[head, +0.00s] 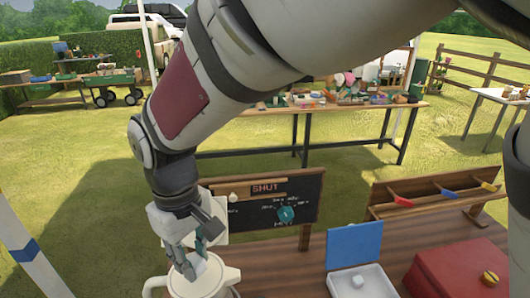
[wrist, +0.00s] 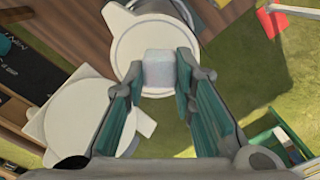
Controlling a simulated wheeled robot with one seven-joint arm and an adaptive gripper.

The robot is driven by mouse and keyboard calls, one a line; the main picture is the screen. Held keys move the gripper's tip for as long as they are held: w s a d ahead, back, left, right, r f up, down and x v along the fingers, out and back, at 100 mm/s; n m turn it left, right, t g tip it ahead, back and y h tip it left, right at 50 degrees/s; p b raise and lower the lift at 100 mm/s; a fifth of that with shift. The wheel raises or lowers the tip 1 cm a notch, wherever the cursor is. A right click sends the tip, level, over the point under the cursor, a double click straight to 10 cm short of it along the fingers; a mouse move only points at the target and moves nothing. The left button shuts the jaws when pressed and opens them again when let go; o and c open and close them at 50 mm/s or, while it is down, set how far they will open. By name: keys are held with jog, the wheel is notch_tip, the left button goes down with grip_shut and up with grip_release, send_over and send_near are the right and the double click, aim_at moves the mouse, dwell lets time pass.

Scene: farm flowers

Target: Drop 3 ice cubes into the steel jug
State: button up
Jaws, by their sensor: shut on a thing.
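My gripper (head: 190,268) is shut on a whitish ice cube, which shows clearly between the fingertips in the wrist view (wrist: 158,70). A pale cream jug (head: 208,283) with a handle on its left stands below the gripper at the bottom of the head view. In the wrist view, a round pale top (wrist: 128,42) lies behind the cube. I cannot tell what is inside it or whether this jug is steel. A white open box (head: 372,291) on the table to the right holds a pale ice cube (head: 357,281). Its blue lid (head: 355,246) stands up behind.
A red box (head: 455,275) with a brass knob is at the right of the table. Behind it is a wooden rack (head: 425,210). A blackboard sign reading "SHUT" (head: 300,190) stands behind the jug. A grey metal rim (wrist: 212,14) shows at the top of the wrist view.

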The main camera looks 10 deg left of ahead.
aim_at(196, 270)
jog(key=shift+f+b, duration=0.85)
jog(key=shift+f, duration=1.2)
jog(key=o, duration=1)
jog(key=shift+c, duration=0.2)
notch_tip(196, 270, up, 11)
jog(key=shift+r, duration=0.55)
